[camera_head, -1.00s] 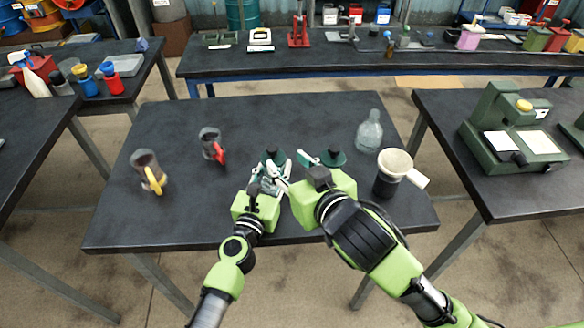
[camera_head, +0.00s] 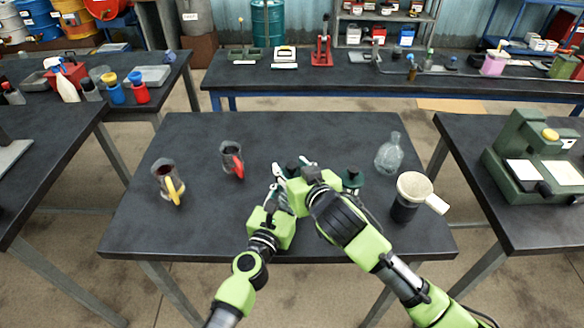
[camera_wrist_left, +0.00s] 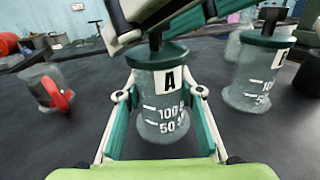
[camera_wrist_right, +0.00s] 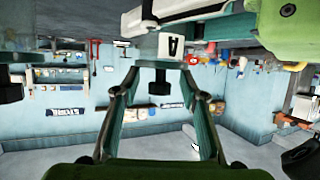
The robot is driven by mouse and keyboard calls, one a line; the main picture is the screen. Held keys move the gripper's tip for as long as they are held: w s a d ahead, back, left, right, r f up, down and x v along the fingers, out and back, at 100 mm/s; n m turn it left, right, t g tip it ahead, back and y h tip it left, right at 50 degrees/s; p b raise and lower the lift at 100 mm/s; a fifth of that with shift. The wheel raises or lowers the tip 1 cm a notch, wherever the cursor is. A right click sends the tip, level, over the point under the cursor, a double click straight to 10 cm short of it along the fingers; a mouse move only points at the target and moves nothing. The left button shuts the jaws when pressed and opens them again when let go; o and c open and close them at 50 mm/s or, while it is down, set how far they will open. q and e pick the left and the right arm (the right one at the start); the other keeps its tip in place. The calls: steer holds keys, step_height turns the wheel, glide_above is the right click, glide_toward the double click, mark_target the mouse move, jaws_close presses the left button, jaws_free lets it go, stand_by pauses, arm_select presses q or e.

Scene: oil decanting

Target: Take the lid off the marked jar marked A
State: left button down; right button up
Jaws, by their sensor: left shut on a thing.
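The marked jar A (camera_wrist_left: 163,125) is clear glass with scale marks. Its dark green lid (camera_wrist_left: 158,53) with a knob on top sits on it. My left gripper (camera_wrist_left: 158,82) is shut around the jar, one finger on each side. In the upside-down right wrist view, the lid's dark knob (camera_wrist_right: 158,88) lies between the fingers of my right gripper (camera_wrist_right: 159,76), with a gap on both sides; that gripper is open. In the head view, my right gripper (camera_head: 298,178) mostly hides jar A. A second lidded jar (camera_wrist_left: 255,75) stands to the right; its letter is partly hidden.
A yellow-handled mug (camera_head: 167,183) and a red-handled mug (camera_head: 231,158) stand on the left of the table. A glass flask (camera_head: 389,155) and a dark vessel with a cream funnel (camera_head: 413,190) stand on the right. The table's front left (camera_head: 180,230) is clear.

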mark_target(292, 165)
steer(key=shift+c, duration=0.3)
jaws_close()
steer(key=shift+r, duration=0.1)
stand_by(0.5)
steer(key=shift+r, duration=1)
steer(key=shift+r, duration=0.1)
steer(key=shift+r, duration=1.95)
arm_select(q)
steer(key=c, duration=1.3)
jaws_free()
